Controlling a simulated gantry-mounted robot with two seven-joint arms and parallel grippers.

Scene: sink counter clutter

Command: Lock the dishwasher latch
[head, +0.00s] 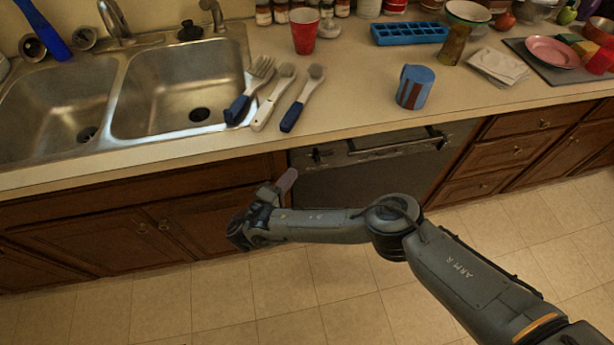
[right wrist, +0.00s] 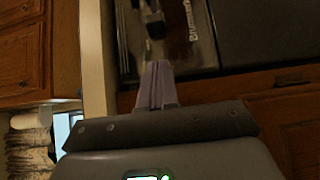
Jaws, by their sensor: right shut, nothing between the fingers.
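The dishwasher (head: 350,192) is set under the counter, with a dark grey front and a metal control panel along its top. The dishwasher latch (head: 318,155) is a small dark part at the left end of that panel; its exact position is too small to tell. My right gripper (head: 288,180) is just below and left of the latch, at the dishwasher's left edge, shut and empty. In the right wrist view my right gripper (right wrist: 158,68) points at the panel (right wrist: 185,35), with the dark latch piece (right wrist: 153,22) just beyond the fingertips. Contact is unclear. My left gripper is not visible.
Wooden cabinets (head: 205,225) flank the dishwasher. The counter above holds a double sink (head: 175,85), brushes, a blue mug (head: 414,88), a red cup (head: 303,30) and a blue ice tray (head: 409,33). The tiled floor (head: 330,300) is clear.

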